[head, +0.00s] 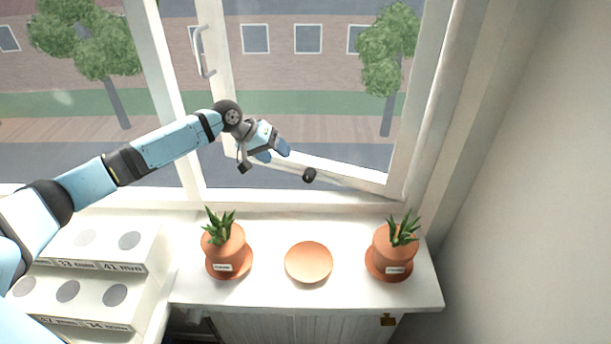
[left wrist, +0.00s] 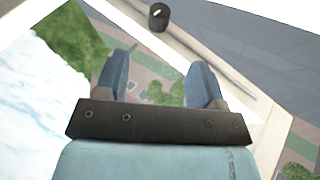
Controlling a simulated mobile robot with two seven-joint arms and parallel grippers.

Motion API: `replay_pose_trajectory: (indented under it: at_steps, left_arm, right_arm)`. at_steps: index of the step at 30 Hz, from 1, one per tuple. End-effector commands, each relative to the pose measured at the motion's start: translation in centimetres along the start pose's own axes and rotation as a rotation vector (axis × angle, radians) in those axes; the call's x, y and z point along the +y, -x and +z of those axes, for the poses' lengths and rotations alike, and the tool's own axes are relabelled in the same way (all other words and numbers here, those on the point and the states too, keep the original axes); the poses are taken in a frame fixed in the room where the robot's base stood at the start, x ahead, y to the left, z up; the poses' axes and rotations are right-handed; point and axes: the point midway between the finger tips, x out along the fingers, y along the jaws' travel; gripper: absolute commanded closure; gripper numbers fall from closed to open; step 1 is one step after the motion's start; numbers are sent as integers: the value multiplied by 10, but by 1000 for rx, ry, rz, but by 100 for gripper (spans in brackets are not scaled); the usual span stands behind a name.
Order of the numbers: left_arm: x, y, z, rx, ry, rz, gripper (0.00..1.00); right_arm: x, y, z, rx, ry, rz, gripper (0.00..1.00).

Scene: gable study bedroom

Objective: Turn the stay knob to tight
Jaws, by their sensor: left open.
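The stay knob (head: 309,175) is a small dark cylinder at the lower edge of the open window sash, above the sill. In the left wrist view the knob (left wrist: 158,17) shows at the top, beyond the fingertips, with a pale mark on its end. My left gripper (head: 273,153) is to the left of the knob and slightly higher in the head view. Its two blue fingers (left wrist: 158,82) are apart with nothing between them, and they do not touch the knob. The knob's setting cannot be read. My right gripper is not in view.
On the white sill (head: 268,287) stand a left potted plant (head: 225,246), an empty terracotta saucer (head: 308,262) and a right potted plant (head: 393,250). A stepped white stand (head: 140,262) with round grey spots is at the left. The window handle (head: 204,52) is above my gripper.

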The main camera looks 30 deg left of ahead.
Motion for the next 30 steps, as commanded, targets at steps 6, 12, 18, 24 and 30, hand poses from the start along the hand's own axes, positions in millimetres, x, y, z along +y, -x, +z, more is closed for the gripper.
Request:
replay_pose_trajectory:
  at_steps: [6,12,18,24,30]
  left_arm:
    - [-1,-12,-5,4,14,4,37]
    - [0,-52,-5,3,14,4,37]
    - [0,-95,-5,3,13,3,37]
    - [-1,-124,-5,4,13,2,37]
    - [-1,-134,-5,5,11,2,37]
  right_arm:
    - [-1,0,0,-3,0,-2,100]
    - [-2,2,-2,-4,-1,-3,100]
    - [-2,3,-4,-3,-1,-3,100]
    - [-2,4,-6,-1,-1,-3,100]
    - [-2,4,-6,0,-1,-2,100]
